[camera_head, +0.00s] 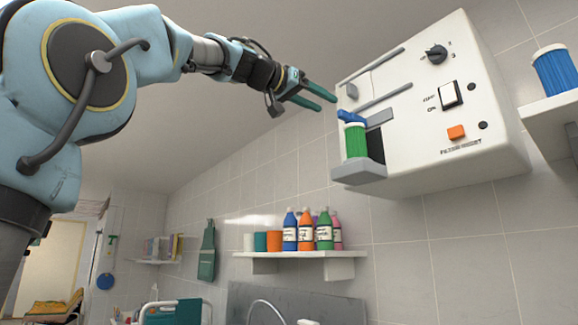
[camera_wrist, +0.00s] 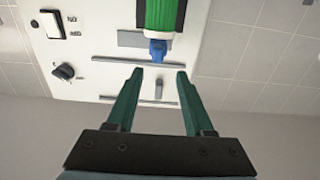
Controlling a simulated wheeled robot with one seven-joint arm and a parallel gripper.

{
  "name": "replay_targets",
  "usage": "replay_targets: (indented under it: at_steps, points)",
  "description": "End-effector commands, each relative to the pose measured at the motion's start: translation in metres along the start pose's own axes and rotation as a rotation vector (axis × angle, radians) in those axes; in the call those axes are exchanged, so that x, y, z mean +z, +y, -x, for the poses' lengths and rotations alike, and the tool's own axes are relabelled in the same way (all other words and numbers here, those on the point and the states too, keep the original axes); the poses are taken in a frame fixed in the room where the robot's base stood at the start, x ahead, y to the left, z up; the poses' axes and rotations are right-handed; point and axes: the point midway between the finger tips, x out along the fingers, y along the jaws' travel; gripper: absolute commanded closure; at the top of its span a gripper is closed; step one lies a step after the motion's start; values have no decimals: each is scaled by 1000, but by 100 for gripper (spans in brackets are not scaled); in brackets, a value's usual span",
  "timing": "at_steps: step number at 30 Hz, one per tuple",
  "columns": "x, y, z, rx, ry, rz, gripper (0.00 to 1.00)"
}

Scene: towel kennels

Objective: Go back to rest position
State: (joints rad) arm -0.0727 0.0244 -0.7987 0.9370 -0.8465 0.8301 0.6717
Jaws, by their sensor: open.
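My gripper (camera_head: 322,97) is open and empty, with its two green fingers spread beside the upper left part of a white wall-mounted machine (camera_head: 440,120). In the wrist view my gripper (camera_wrist: 155,75) points at the machine's white front panel (camera_wrist: 85,75). A green cylinder with white ends (camera_head: 356,142) and a blue top (camera_head: 350,117) sits in the machine's dark recess, above a grey ledge. It also shows in the wrist view, beyond the fingertips, as the green cylinder (camera_wrist: 165,12) with its blue part (camera_wrist: 157,50). The fingers appear apart from it.
A shelf (camera_head: 300,256) holds several bottles (camera_head: 305,230) below. A blue cylinder (camera_head: 557,72) stands on a right shelf (camera_head: 549,112). Open air lies below my arm.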

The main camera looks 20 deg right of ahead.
Motion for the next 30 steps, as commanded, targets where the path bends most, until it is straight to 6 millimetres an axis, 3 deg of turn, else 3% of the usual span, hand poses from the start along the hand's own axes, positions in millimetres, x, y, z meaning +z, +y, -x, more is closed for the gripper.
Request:
replay_targets:
  at_steps: [7, 11, 14, 20, 24, 30]
  points:
    - [2, -2, -1, -3, -4, 3, 48]
    - [26, -22, -7, -43, -49, 34, 48]
    - [69, -56, -14, -114, -127, 88, 48]
    - [190, -137, -5, -304, -325, 225, 48]
    - [279, -181, 22, -434, -462, 317, 48]
    - [405, -219, 85, -607, -652, 445, 48]
